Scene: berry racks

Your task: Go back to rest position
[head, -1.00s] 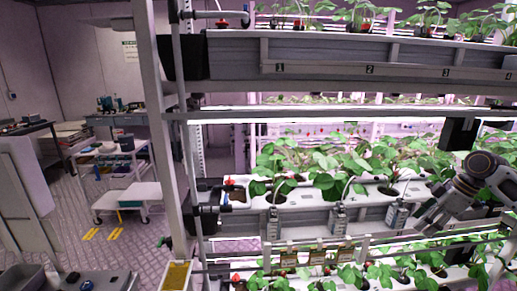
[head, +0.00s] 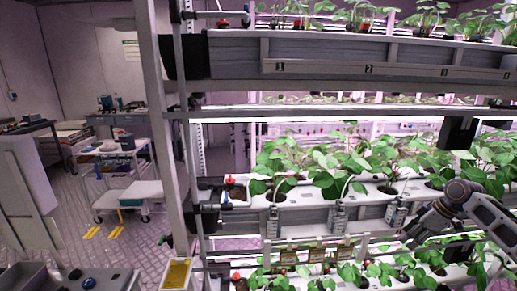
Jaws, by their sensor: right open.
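My right gripper (head: 411,236) shows at the right of the head view, in front of the middle berry rack (head: 320,216). Its fingers point left and down, spread apart, with nothing seen between them. My right arm comes in from the right edge. The gripper is near the front of the rack, beside a small clipped device (head: 396,214); I cannot tell whether they touch. My left gripper is not in view.
Planted racks fill the right side, with an upper gutter (head: 350,52) above and plants below. A grey post (head: 160,120) stands at their left end. A white cart (head: 118,172) stands on open floor at left. A yellow container (head: 177,275) is low.

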